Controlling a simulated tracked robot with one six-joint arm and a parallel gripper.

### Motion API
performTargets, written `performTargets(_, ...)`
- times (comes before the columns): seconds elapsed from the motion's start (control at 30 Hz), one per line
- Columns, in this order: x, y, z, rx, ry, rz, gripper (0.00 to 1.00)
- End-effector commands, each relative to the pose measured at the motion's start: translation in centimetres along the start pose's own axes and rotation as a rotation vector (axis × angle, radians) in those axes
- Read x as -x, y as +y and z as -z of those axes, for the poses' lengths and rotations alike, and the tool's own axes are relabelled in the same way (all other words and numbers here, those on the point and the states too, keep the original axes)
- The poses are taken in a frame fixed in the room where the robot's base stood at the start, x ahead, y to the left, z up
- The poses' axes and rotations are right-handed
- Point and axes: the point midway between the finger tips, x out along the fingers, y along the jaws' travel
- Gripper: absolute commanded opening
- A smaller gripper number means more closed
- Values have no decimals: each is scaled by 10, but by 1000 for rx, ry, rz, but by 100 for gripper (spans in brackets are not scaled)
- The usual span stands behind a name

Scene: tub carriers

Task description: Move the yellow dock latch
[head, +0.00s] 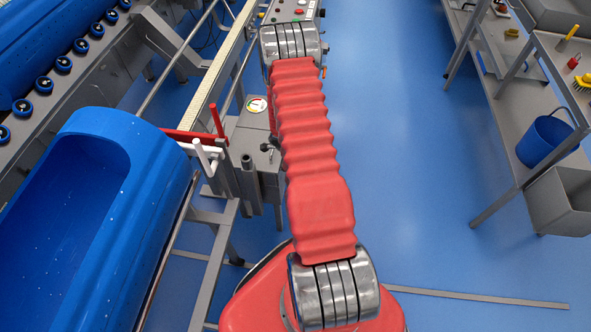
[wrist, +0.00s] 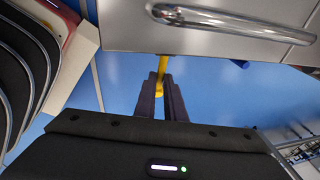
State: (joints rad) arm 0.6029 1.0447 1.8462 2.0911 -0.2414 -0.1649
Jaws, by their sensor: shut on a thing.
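The yellow dock latch (wrist: 162,65) shows in the wrist view as a narrow yellow bar coming down from under the edge of a grey metal box. My gripper (wrist: 160,82) has its two dark fingers closed around the lower end of this bar. The latch's upper end is hidden behind the box. In the head view my red-sleeved arm reaches away to the top centre, and my gripper is hidden there. I cannot make out the latch in that view.
The grey box with a chrome handle (wrist: 235,25) is close above my fingers. Left in the head view are a blue tub (head: 150,150) and a red lever (head: 217,122). Shelving with a blue bucket (head: 543,140) stands right. Blue floor between is clear.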

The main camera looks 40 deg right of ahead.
Motion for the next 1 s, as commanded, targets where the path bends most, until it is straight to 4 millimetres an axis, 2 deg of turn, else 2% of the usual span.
performTargets(0.03,0,5,-4,7,-6,-5,0)
performTargets(0.27,0,6,-4,8,-7,-5,0)
performTargets(0.3,0,5,-4,8,-6,-5,12)
performTargets(0.53,0,3,-3,5,-4,-3,29)
performTargets(0.83,2,1,-2,3,-3,0,29)
performTargets(1.0,10,0,-2,2,-3,2,29)
